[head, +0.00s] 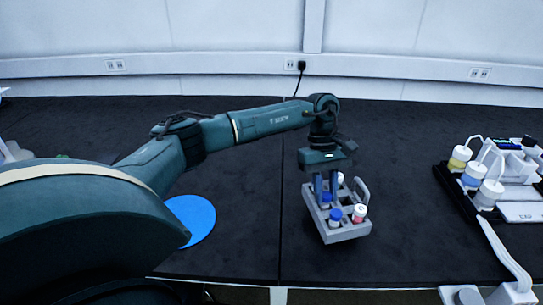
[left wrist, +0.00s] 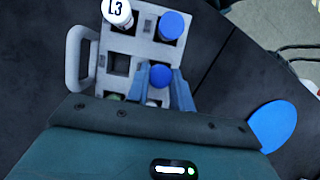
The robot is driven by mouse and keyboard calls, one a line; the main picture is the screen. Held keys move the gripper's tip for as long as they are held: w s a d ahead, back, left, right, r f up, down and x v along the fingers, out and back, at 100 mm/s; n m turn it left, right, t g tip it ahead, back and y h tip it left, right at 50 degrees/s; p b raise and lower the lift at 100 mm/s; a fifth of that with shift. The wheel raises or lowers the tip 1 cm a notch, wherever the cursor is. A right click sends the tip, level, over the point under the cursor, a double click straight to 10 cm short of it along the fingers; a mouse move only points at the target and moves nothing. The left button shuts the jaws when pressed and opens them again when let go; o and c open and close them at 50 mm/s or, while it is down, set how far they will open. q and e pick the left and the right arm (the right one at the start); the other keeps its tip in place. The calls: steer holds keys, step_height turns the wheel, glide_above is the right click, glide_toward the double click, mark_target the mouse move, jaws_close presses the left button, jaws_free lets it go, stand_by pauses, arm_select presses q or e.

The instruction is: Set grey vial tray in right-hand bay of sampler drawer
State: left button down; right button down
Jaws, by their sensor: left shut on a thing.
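The grey vial tray (head: 345,234) is near the middle of the head view, at an angle to the bench, with a raised loop handle on its right side. It holds a few vials with blue, white and red-marked caps. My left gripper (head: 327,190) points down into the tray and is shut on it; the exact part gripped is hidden. In the left wrist view the fingers (left wrist: 162,88) straddle a blue-capped vial, and the tray (left wrist: 130,45) shows empty square slots and a vial marked L3 (left wrist: 117,13). I cannot make out the sampler drawer's bays. My right gripper is out of view.
A black tub (head: 448,187) at the right holds bottles with tubing, beside a white instrument (head: 515,165). Another white device (head: 510,292) is at the lower right corner. A blue disc (head: 192,219) lies at the left. The dark bench between is clear.

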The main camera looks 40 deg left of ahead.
arm_select(q)
steer(key=w+a+r+n+t+y+b, duration=0.1)
steer(key=w+a+r+n+t+b, duration=0.1)
steer(key=a+n, duration=0.65)
steer(key=w+a+r+n+t+y+b, duration=0.1)
steer(key=w+a+r+n+t+b, duration=0.15)
steer(key=a+n, duration=0.55)
steer(key=w+a+r+n+t+y+b, duration=0.1)
steer(key=w+a+r+n+t+b, duration=0.15)
steer(key=a+n, duration=0.55)
steer(key=shift+m, duration=0.35)
steer(key=shift+w+a+f, duration=0.1)
steer(key=shift+a+f, duration=0.1)
steer(key=shift+f, duration=1.55)
steer(key=shift+s+a+f, duration=0.1)
steer(key=shift+a+f, duration=0.15)
steer(key=shift+f, duration=1.5)
steer(key=shift+w+a+f, duration=0.1)
steer(key=shift+a+f, duration=0.1)
steer(key=shift+f, duration=1.55)
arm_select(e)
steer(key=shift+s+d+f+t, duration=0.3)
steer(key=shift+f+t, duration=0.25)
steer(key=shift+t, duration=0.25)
arm_select(q)
steer(key=shift+f, duration=0.1)
steer(key=c, duration=1.2)
jaws_free()
steer(key=shift+f, duration=0.1)
